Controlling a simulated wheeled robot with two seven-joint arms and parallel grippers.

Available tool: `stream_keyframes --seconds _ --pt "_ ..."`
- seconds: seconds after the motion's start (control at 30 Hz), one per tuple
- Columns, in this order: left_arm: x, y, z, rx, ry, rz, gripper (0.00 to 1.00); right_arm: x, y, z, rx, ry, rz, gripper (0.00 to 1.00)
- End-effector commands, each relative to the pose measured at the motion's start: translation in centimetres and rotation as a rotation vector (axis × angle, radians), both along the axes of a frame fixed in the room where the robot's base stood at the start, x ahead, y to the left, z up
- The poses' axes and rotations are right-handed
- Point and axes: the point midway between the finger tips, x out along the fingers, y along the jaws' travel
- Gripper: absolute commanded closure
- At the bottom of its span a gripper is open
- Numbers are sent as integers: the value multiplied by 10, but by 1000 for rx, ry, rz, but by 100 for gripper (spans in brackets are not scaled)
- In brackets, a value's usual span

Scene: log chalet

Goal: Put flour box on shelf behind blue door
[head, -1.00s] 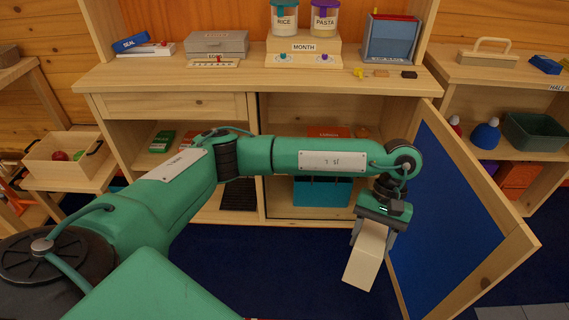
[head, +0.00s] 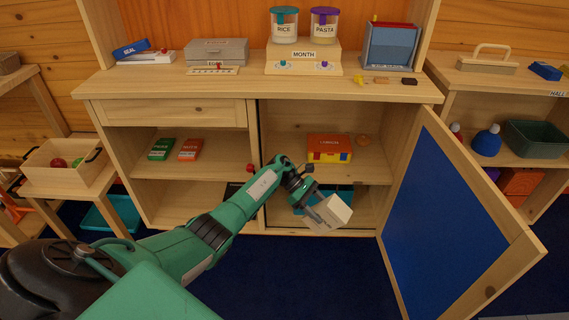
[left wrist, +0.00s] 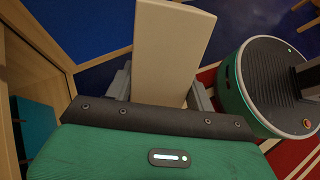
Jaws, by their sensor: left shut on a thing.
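The pale cream box (head: 329,214), plain with no label visible, is held in my left gripper (head: 314,207) in front of the lower part of the cabinet. The box also shows in the left wrist view (left wrist: 170,50), between the fingers of my left gripper (left wrist: 160,92). The blue door (head: 443,215) stands wide open at the right of the cabinet. My right gripper is not in view.
A teal thing (head: 342,193) stands low in the compartment, partly hidden by the held box. Green (head: 161,149) and red (head: 190,150) boxes lie on the left compartment's shelf. The counter (head: 200,84) holds jars and cases. The right part of the middle shelf is free.

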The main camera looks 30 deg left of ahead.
Motion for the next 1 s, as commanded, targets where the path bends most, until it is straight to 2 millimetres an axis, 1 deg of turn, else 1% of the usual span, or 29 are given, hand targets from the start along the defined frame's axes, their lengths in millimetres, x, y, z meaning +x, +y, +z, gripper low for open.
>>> stream_keyframes --seconds 0.03,0.1,0.17,0.33,0.4,0.5,0.6,0.7,0.8,0.9,1.0 --pt "6 13 -13 -36 0 104 93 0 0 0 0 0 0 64" --pt "20 26 -22 -74 -11 234 93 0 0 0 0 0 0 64" --pt "35 36 -25 -102 -22 342 93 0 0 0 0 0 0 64" --pt "81 67 -18 -169 -66 644 93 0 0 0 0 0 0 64" --pt "99 82 -12 -189 -89 768 93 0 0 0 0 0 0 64" --pt "120 105 -1 -215 -125 936 93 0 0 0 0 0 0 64" --pt "136 127 11 -236 -160 1094 93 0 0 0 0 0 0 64" --pt "147 147 24 -251 -199 1237 93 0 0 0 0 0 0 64" --pt "154 164 38 -261 -240 1366 93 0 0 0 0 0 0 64" --pt "157 178 50 -264 -275 1469 93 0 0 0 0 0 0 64" --pt "158 183 55 -265 -293 1518 93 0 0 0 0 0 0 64"
